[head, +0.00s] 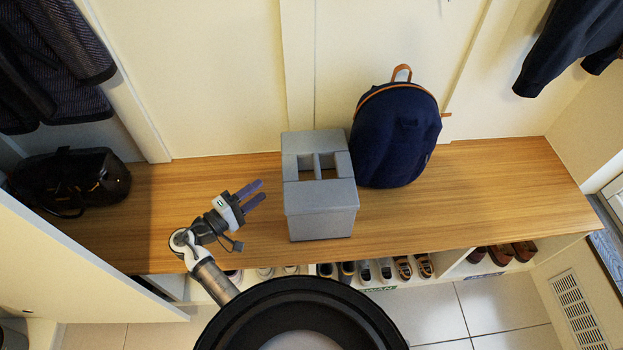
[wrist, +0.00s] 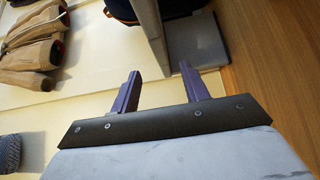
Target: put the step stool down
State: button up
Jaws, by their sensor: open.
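The grey step stool (head: 321,212) stands upright on the wooden bench, with two openings in its top. My gripper (head: 256,194) is to the left of the stool, apart from it in the head view. Its two purple fingers are spread and nothing is between them. In the wrist view my gripper (wrist: 159,70) is open, with part of the grey stool (wrist: 195,45) beyond the fingertips. The rest of the stool is outside that view.
A navy backpack (head: 394,137) stands right beside the stool. A dark bag (head: 70,180) lies at the bench's left end. The wooden bench (head: 490,200) is clear at right. Several shoes (head: 403,267) sit in cubbies below. Clothes hang at both upper corners.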

aim_at(288, 166)
jog(key=p+x, duration=0.1)
jog(key=x, duration=0.4)
jog(key=p+x, duration=0.1)
jog(key=x, duration=0.4)
jog(key=shift+w+d+r, duration=0.2)
jog(key=shift+w+d, duration=0.05)
jog(key=shift+w, duration=0.05)
jog(key=shift+w+d+f, duration=0.1)
jog(key=shift+w+d, duration=0.2)
jog(key=shift+d, duration=0.1)
grip_shut()
